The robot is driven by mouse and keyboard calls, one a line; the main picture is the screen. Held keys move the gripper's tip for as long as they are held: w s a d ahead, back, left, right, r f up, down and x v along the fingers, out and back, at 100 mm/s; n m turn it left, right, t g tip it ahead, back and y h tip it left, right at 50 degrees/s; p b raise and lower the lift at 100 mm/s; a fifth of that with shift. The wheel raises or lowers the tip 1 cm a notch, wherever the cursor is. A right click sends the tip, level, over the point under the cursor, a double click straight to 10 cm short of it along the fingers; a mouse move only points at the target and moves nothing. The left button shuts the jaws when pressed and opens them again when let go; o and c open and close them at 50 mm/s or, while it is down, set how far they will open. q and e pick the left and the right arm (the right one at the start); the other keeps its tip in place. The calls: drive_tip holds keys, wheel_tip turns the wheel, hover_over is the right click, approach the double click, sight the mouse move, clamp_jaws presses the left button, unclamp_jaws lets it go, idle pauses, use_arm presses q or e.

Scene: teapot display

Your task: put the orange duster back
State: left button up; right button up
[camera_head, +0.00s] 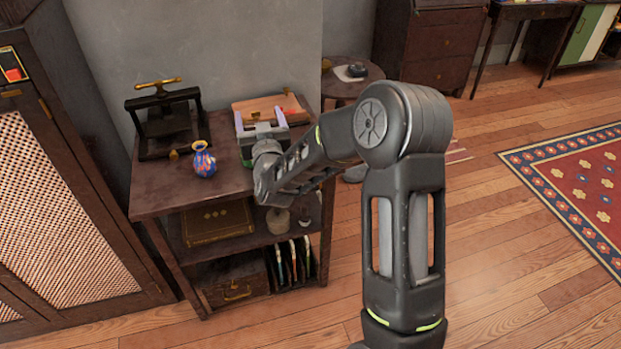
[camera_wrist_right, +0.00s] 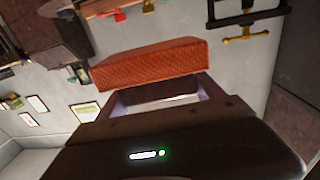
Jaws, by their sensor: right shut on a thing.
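The orange duster (camera_wrist_right: 155,65) is a block with a rough orange-red face in the right wrist view, across the fingertips of my right gripper (camera_wrist_right: 160,92). The fingers are shut on it. In the head view my right gripper (camera_head: 261,117) is over the right part of the dark wooden shelf unit's top (camera_head: 165,195), and an orange-brown piece shows just beyond its pale fingers. The wrist and forearm hide part of the shelf top there. I cannot tell whether the duster touches the top. My left gripper is not in view.
A black press with a brass handle (camera_head: 160,86) and a blue-and-red vase (camera_head: 203,158) stand left of the gripper. A small round table (camera_head: 338,87) is behind to the right. Below are a brown box (camera_head: 217,222) and upright books. The shelf top's front left is clear.

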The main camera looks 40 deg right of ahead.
use_arm(q)
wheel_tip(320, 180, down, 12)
drive_tip(key=b, duration=0.9)
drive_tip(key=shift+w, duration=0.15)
use_arm(e)
drive_tip(key=d+f+m+g+h, duration=0.1)
drive_tip(key=d+h, duration=0.1)
drive_tip(key=d, duration=0.5)
drive_tip(key=s+d+f+m+g+h, duration=0.1)
drive_tip(key=d+m+g+h, duration=0.1)
drive_tip(key=d, duration=0.6)
drive_tip(key=shift+f+m+h, duration=0.3)
drive_tip(key=shift+f+h, duration=0.05)
drive_tip(key=shift+h, duration=0.15)
drive_tip(key=shift+d, duration=0.1)
use_arm(q)
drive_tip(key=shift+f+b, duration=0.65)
drive_tip(key=shift+b, duration=0.05)
use_arm(e)
drive_tip(key=shift+f, duration=3.15)
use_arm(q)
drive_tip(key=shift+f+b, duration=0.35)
use_arm(e)
drive_tip(key=shift+f, duration=1.9)
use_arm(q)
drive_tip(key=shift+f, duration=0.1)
use_arm(e)
drive_tip(key=shift+f, duration=0.1)
